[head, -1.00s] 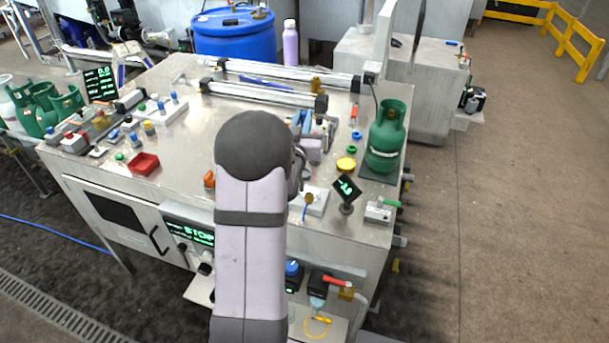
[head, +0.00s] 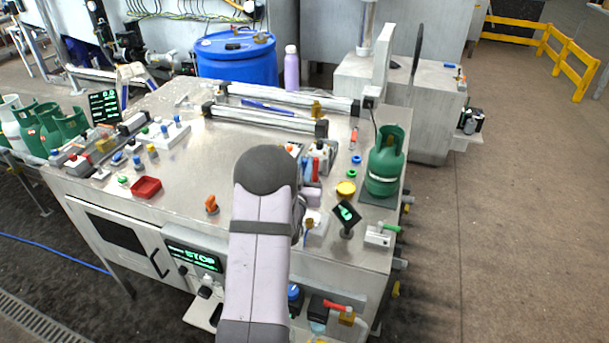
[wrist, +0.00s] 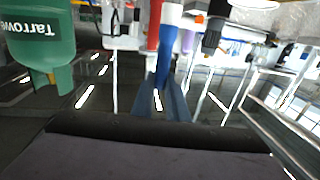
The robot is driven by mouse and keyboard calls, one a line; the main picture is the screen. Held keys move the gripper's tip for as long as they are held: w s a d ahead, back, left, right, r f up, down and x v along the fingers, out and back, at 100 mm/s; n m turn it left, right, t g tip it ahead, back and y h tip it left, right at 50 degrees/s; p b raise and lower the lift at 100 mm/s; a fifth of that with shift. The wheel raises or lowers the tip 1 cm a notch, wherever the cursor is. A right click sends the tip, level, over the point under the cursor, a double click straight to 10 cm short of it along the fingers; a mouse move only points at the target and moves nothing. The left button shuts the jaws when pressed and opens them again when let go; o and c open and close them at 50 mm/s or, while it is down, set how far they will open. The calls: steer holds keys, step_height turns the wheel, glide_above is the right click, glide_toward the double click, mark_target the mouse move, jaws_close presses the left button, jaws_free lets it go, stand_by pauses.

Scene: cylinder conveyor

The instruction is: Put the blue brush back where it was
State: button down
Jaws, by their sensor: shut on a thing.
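The blue brush (wrist: 166,50) shows in the middle of the wrist view as a long blue handle. My gripper (wrist: 162,92) is shut on it, its two grey-blue fingers meeting at the blue part. A red-handled tool (wrist: 154,25) stands close beside it in the wrist view. In the head view, a tool holder (head: 326,152) with blue and red handles stands right of my arm. My gripper is hidden behind my arm there. I cannot tell whether the brush touches the holder.
A green gas cylinder (head: 385,165) stands on the right of the table, and shows in the wrist view (wrist: 40,38). A small tilted display (head: 346,214) and a yellow round button (head: 346,188) are near the holder.

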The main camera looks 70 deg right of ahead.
steer(key=shift+f+p, duration=0.7)
steer(key=shift+f, duration=1.35)
steer(key=shift+f, duration=0.2)
steer(key=c, duration=1.7)
jaws_free()
steer(key=shift+c, duration=0.2)
steer(key=shift+r, duration=0.2)
steer(key=shift+a, duration=0.1)
steer(key=a+b, duration=0.1)
steer(key=a, duration=0.3)
steer(key=s+a+b, duration=0.1)
steer(key=a+b, duration=0.1)
steer(key=a, duration=0.1)
steer(key=a+b, duration=0.1)
steer(key=a, duration=0.3)
steer(key=shift+s+a, duration=0.35)
steer(key=shift+s, duration=0.05)
